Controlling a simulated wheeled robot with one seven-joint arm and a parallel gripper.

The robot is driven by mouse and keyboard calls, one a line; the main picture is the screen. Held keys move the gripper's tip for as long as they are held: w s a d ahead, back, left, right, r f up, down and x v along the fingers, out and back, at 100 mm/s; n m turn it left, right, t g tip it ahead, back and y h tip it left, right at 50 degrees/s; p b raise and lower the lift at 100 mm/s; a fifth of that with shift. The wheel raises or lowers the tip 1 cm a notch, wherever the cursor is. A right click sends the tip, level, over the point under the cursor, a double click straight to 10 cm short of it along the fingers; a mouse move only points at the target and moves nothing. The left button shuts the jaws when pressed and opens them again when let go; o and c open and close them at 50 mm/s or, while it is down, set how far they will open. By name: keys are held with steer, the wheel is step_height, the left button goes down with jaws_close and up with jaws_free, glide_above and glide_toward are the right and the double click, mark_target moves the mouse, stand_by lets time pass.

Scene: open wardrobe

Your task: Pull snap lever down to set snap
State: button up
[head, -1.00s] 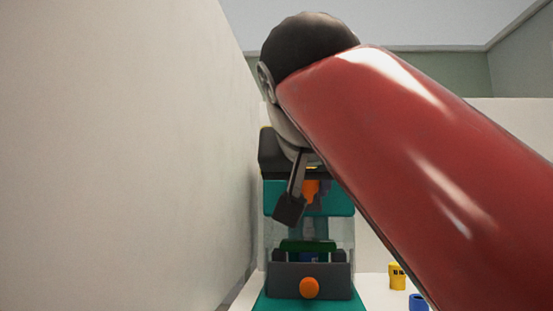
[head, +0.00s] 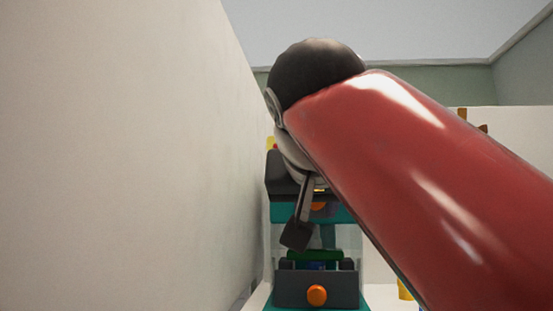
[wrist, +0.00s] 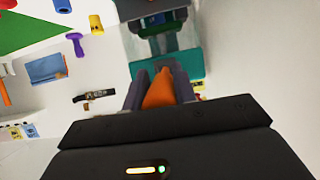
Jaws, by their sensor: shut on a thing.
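A teal and dark grey device (head: 315,288) stands beside the white wall in the head view, with a clear-sided middle section and an orange knob on its low grey front. An orange lever piece (head: 318,206), which I take as the snap lever, shows at its upper teal part. In the wrist view the orange lever (wrist: 160,92) sits between the two fingers of my gripper (wrist: 160,80). My gripper (head: 314,222) is shut on it, pointing down in front of the device. My red arm and wrist hide much of the device's top and right side.
The white wall (head: 120,150) runs close along the left. In the wrist view, a purple tool (wrist: 75,43), a yellow piece (wrist: 96,25), a blue tray (wrist: 46,68) and a small black item (wrist: 94,96) lie on the pale surface to the left.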

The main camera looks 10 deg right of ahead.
steer(key=shift+w+f+b, duration=0.15)
steer(key=shift+f+b, duration=0.3)
steer(key=shift+f, duration=0.4)
steer(key=shift+r, duration=0.1)
steer(key=shift+r+p, duration=0.7)
steer(key=shift+p, duration=0.05)
steer(key=shift+w+d+r+p, duration=0.1)
steer(key=shift+r+p, duration=1)
steer(key=shift+r, duration=0.05)
